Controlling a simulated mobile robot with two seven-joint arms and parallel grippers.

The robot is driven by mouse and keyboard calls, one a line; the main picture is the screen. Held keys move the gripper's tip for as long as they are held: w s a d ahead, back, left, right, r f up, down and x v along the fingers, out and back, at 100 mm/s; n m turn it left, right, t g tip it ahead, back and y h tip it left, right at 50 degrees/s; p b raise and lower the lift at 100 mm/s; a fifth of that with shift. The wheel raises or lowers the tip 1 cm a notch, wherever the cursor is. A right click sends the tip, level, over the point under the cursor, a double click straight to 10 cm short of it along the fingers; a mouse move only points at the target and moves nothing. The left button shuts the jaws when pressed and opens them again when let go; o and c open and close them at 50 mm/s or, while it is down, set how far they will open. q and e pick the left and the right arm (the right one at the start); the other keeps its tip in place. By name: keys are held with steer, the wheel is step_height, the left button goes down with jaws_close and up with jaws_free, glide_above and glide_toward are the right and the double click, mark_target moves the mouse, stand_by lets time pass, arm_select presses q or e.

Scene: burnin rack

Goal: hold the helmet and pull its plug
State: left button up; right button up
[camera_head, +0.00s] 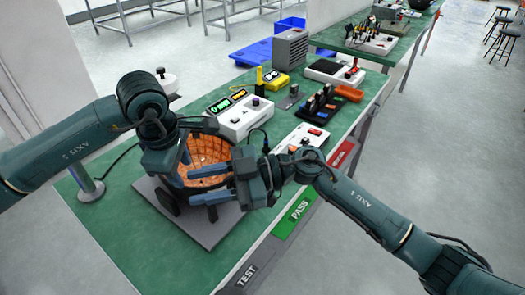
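The helmet (208,152) shows its orange-lit, grid-patterned inside and dark rim. It sits on a grey base plate (216,234) near the bench's front. My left gripper (178,168) is at the helmet's left rim, pointing down; whether its fingers are closed on the rim is unclear. My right gripper (192,186) is open, its two blue-tipped fingers pointing left across the helmet's front right side, with nothing visible between them. A thin dark cable (265,134) runs from the white control box (243,117) down behind my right gripper; its plug cannot be made out.
The green bench (112,232) carries a second white box (305,138), a black rack (318,103), yellow devices (272,80) and a grey drawer unit (290,48). Red, green PASS (297,211) and grey TEST bins line its right edge. A lamp post stands at left.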

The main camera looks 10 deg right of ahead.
arm_select(q)
steer(key=x, duration=1.3)
steer(key=shift+f, duration=0.15)
arm_select(e)
steer(key=w+d+f+m+t+h, duration=0.1)
steer(key=w+d+m+h, duration=0.2)
steer(key=w+d+h, duration=0.6)
steer(key=shift+w+d+f+m+h, duration=0.3)
steer(key=shift+d+f+h, duration=0.1)
steer(key=shift+d+h, duration=0.85)
arm_select(q)
jaws_close()
